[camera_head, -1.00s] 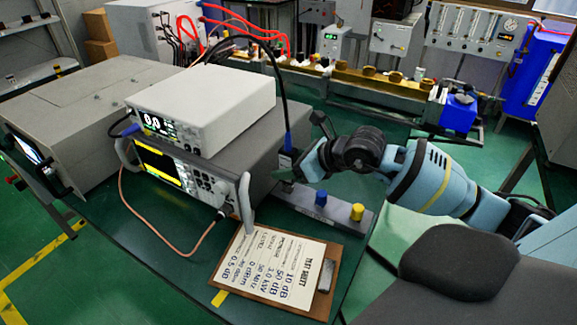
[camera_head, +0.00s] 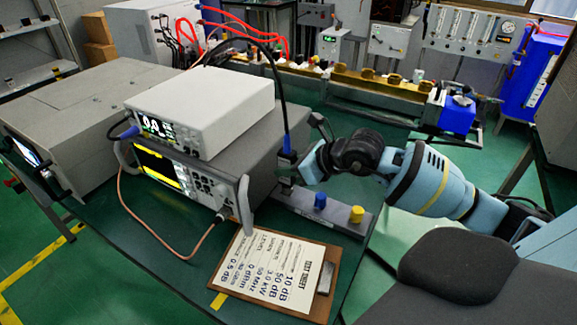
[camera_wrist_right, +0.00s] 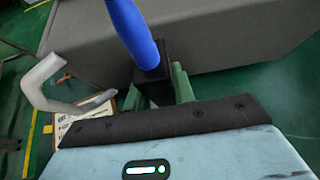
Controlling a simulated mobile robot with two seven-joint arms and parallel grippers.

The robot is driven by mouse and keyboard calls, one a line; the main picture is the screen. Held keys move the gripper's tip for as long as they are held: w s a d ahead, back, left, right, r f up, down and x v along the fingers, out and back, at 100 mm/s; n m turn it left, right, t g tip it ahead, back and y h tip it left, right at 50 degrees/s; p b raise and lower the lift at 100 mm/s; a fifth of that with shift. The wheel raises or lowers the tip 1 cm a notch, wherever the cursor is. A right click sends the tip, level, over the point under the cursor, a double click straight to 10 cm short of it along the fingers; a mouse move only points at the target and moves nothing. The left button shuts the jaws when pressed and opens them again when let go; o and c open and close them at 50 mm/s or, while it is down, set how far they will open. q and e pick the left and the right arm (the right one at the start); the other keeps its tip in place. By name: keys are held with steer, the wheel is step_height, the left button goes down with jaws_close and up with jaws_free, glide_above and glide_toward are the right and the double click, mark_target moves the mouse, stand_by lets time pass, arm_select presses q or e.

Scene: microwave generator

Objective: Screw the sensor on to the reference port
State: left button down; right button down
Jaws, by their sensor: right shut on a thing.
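The sensor is a small black block (camera_head: 286,160) with a blue cable boot (camera_head: 287,144) on top, held upright at the right side of the stacked instruments. My right gripper (camera_head: 286,182) is shut on it. In the right wrist view the black sensor body (camera_wrist_right: 152,75) sits at the greenish fingers (camera_wrist_right: 166,88), with the blue boot above it. The white power meter (camera_head: 200,107) rests on the grey generator (camera_head: 258,150). I cannot make out the reference port for certain. The sensor's lower end is hidden by the fingers. My left gripper is not in view.
A grey bar (camera_head: 338,212) with a blue knob (camera_head: 320,200) and a yellow knob (camera_head: 357,214) lies just below my right gripper. A clipboard with a test sheet (camera_head: 268,270) lies in front. A black cable (camera_head: 283,90) arches from the sensor over the meter. A copper cable (camera_head: 150,229) loops across the table.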

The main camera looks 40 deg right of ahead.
mark_target(290, 151)
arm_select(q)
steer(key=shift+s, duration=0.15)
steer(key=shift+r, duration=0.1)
arm_select(e)
steer(key=shift+r, duration=0.25)
